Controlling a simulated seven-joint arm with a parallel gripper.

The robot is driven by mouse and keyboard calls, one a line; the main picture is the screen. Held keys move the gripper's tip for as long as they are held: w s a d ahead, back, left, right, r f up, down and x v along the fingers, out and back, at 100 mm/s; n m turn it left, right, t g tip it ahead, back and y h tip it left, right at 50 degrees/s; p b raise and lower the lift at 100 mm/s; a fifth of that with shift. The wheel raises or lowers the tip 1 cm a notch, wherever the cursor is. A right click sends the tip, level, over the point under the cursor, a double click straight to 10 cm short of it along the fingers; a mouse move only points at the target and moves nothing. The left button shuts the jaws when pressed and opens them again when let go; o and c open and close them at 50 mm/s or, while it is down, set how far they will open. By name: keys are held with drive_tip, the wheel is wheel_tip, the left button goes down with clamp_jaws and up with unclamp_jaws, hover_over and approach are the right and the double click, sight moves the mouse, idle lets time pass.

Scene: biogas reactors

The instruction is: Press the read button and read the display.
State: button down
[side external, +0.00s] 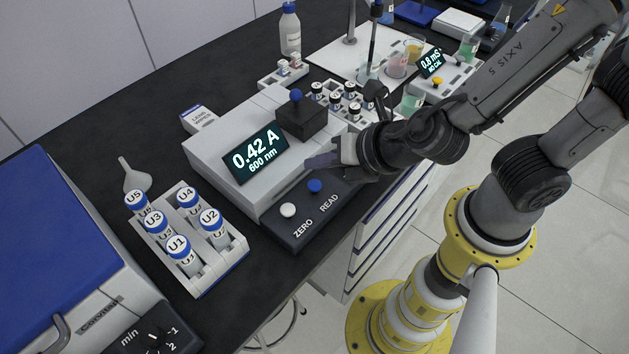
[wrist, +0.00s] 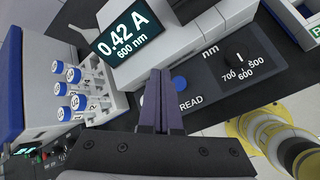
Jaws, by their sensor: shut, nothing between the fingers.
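The photometer (side external: 215,160) is a white box with a dark display (side external: 255,154) that reads "0.42 A" and "600 nm"; the same display shows in the wrist view (wrist: 122,28). On its dark front panel (side external: 300,232) are a white ZERO button (side external: 288,210) and a blue READ button (side external: 315,186). In the wrist view the blue button (wrist: 179,83) shows just right of the fingers, and the white one is mostly hidden behind them. My gripper (side external: 312,162) is shut and empty. Its fingertips (wrist: 160,75) are near the blue button; I cannot tell whether they touch anything.
A rack (side external: 205,262) of several blue-capped tubes stands left of the photometer. A blue-lidded machine (side external: 60,250) is at far left. A vial rack (side external: 352,115), bottle (side external: 290,32) and beakers stand behind. A knob (wrist: 238,62) is on the panel's right.

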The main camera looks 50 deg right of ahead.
sight(312, 183)
drive_tip(key=shift+f, duration=1.45)
drive_tip(key=shift+f, duration=1.35)
idle(2.1)
drive_tip(key=shift+r, duration=1.35)
drive_tip(key=shift+r, duration=0.1)
drive_tip(key=shift+r, duration=2.4)
